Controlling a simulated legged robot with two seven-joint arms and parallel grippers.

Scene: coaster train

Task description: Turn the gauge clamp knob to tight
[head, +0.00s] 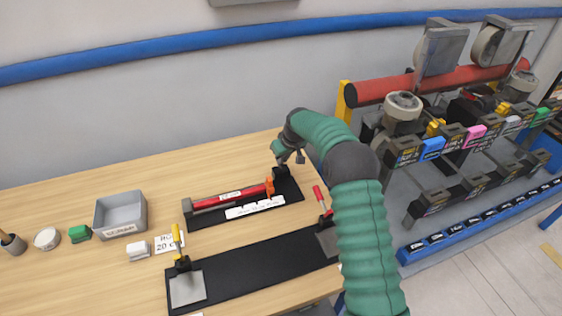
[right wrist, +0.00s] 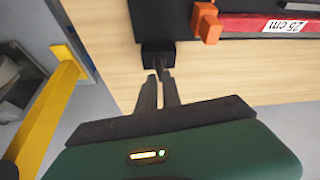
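The gauge lies on a black base board (head: 290,192) on the wooden table. It has a red bar (head: 215,199), also in the right wrist view (right wrist: 252,24), with an orange slider (head: 269,187) near its right end. A small black block (right wrist: 158,53), which may carry the clamp knob, stands at that end of the board. My right gripper (head: 284,163) is at this block. In the wrist view its fingertips (right wrist: 158,74) are close together at the block's near side. Whether they touch or grip a knob cannot be told. My left gripper is out of view.
A longer black board (head: 255,270) with a yellow-handled clamp (head: 178,240) and a red-handled clamp (head: 321,200) lies in front. A grey bin (head: 121,213) stands at left. A yellow post (right wrist: 45,110) and a machine rack (head: 450,140) are beyond the table's right edge.

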